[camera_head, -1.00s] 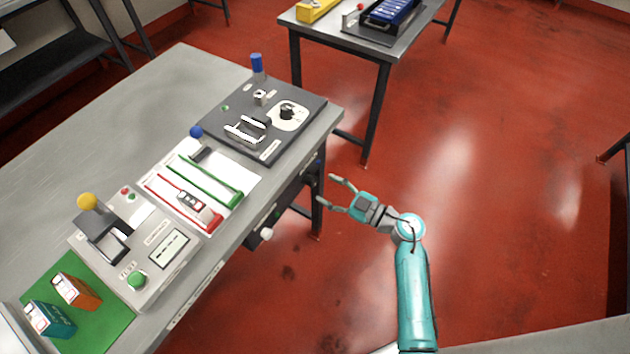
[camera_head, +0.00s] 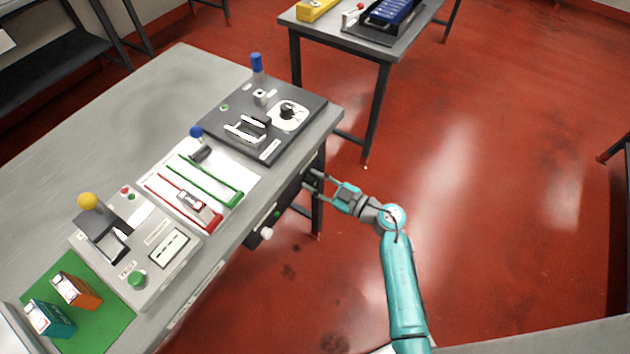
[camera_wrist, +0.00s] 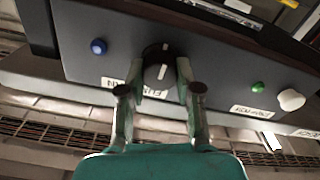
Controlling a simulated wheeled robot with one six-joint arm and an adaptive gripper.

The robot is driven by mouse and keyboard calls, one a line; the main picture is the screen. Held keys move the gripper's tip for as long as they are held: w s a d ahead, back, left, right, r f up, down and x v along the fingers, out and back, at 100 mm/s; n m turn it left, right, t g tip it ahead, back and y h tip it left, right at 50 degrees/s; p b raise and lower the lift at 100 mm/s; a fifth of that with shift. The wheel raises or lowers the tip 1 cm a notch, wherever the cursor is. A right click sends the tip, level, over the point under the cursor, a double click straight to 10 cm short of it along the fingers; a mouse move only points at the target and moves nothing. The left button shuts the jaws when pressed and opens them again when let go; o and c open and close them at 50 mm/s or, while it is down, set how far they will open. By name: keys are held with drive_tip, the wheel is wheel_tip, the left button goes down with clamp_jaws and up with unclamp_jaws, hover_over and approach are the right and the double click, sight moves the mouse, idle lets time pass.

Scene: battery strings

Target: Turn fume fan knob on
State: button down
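A dark round knob with a white pointer line (camera_wrist: 157,68) sits on the grey front panel under the bench edge, in the wrist view. Its pointer stands nearly upright. The label below it is partly hidden by my fingers, so I cannot read it as fume fan. My gripper (camera_wrist: 159,75) is open, with one finger on each side of this knob. I cannot tell whether the fingers touch it. In the head view my gripper (camera_head: 311,180) is at the bench's front panel, and the knob itself is hard to make out there.
On the panel (camera_wrist: 225,75), a blue button (camera_wrist: 98,46) is left of the dark knob; a green button (camera_wrist: 257,87) and a white knob (camera_wrist: 290,99) are right. The bench top (camera_head: 110,130) overhangs and carries several devices.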

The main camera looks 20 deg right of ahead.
drive_tip(key=shift+n, duration=0.3)
drive_tip(key=n, duration=0.3)
drive_tip(key=shift+a+n, duration=0.1)
drive_tip(key=shift+n, duration=0.2)
drive_tip(key=n, duration=0.4)
drive_tip(key=shift+s+f, duration=0.1)
drive_tip(key=n, duration=0.5)
drive_tip(key=shift+f, duration=0.1)
drive_tip(key=n, duration=0.4)
drive_tip(key=shift+f+n, duration=0.1)
drive_tip(key=shift+n, duration=0.2)
drive_tip(key=c, duration=0.8)
unclamp_jaws()
